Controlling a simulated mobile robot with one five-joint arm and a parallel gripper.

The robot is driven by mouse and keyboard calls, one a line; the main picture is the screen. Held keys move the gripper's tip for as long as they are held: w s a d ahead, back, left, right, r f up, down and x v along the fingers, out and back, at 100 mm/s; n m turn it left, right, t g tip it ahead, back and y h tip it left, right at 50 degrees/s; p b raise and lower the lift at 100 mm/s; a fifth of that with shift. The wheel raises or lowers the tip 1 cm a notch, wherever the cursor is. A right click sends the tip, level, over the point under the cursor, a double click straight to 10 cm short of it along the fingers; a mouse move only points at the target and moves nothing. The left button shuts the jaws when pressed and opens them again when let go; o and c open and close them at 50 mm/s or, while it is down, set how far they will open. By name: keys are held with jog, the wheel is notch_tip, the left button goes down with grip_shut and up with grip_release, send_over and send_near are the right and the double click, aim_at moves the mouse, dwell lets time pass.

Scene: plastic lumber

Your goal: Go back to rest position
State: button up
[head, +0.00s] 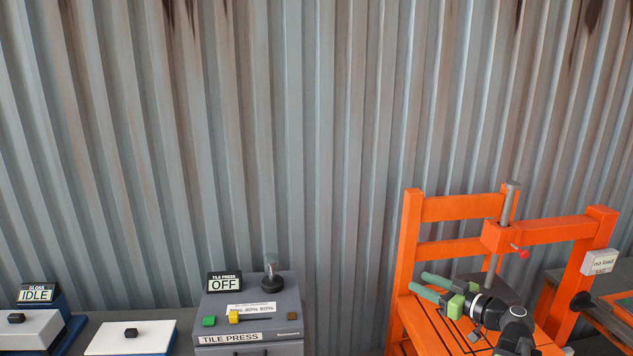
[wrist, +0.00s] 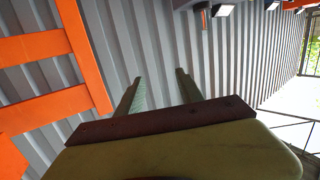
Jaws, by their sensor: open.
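My gripper (head: 432,289) is in the lower right of the head view, in front of the orange frame (head: 459,209). Its two green fingers are apart and point left, with nothing between them. In the wrist view my gripper (wrist: 158,90) is also open and empty, with corrugated metal wall beyond the fingertips. Orange bars (wrist: 50,45) of the frame show at the left of the wrist view, beside the fingers.
A grey tile press (head: 248,312) with an OFF display (head: 223,284) stands at lower middle. A gloss unit reading IDLE (head: 34,295) and a white box (head: 130,339) are at lower left. A "no load" sign (head: 600,263) is at right. The corrugated wall (head: 300,130) closes off the back.

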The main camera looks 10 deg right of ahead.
jog(key=a+f+n+g+y+b, duration=0.1)
jog(key=a+f+g, duration=0.1)
jog(key=a+f, duration=0.35)
jog(key=w+a+f+n+g, duration=0.1)
jog(key=a+f+g, duration=0.1)
jog(key=a, duration=0.7)
jog(key=a+f+n+g+y+b, duration=0.1)
jog(key=a+f+g, duration=0.2)
jog(key=a, duration=0.4)
jog(key=s+a+f+g+h+b, duration=0.2)
jog(key=s+a+f+g+h, duration=0.3)
jog(key=a+f, duration=0.5)
jog(key=s+d+f+m+g+h, duration=0.2)
jog(key=s+d+f+m+h, duration=0.2)
jog(key=d+m, duration=0.5)
jog(key=shift+s+d+f+m+h, duration=0.35)
jog(key=shift+s+h, duration=0.35)
jog(key=shift+s, duration=0.3)
jog(key=shift+d, duration=0.1)
